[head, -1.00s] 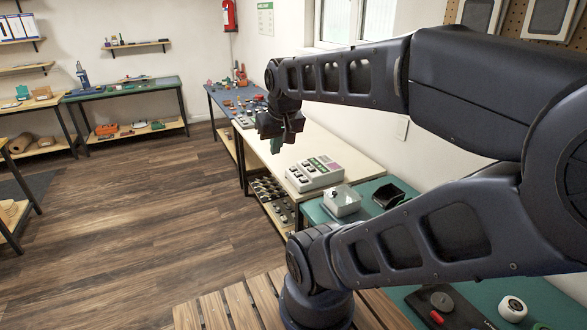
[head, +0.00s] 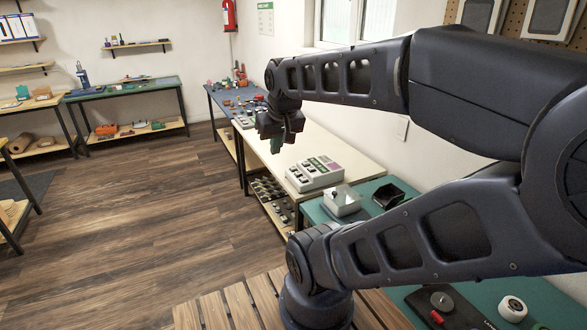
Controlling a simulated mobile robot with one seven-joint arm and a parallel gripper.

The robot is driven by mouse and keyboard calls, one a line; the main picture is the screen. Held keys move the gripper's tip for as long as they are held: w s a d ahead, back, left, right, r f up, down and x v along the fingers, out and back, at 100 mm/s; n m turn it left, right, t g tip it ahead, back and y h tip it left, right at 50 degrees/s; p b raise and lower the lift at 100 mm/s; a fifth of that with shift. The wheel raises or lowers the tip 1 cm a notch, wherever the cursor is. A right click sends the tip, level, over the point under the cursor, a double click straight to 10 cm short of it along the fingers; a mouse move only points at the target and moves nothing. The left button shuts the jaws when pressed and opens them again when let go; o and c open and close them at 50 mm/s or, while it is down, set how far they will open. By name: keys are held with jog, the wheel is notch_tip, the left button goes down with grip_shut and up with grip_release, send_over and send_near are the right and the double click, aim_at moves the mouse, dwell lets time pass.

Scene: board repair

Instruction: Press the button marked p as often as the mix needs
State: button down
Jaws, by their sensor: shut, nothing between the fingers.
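A light grey box with several dark buttons and a green label strip (head: 315,173) sits on the pale bench top along the right wall. The letters on its buttons are too small to read, so I cannot tell which is marked p. My gripper (head: 276,147) points down above the bench, up and to the left of the button box in the picture, and does not appear to touch it. Its fingers are small and partly dark against the wrist; they are shut with nothing between them.
Several small parts lie on the blue bench beyond. A shelf under the pale bench holds many dark items (head: 270,190). The wooden floor at left is clear.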

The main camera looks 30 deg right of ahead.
jog(key=shift+w, duration=0.1)
dwell(0.3)
jog(key=m+t+y, duration=0.1)
jog(key=m+t, duration=0.4)
jog(key=m, duration=0.3)
send_over(295, 168)
notch_tip(295, 168, down, 28)
jog(key=shift+a+r, duration=0.15)
jog(key=shift+r, duration=0.1)
jog(key=shift+f, duration=4.4)
jog(key=shift+f, duration=0.15)
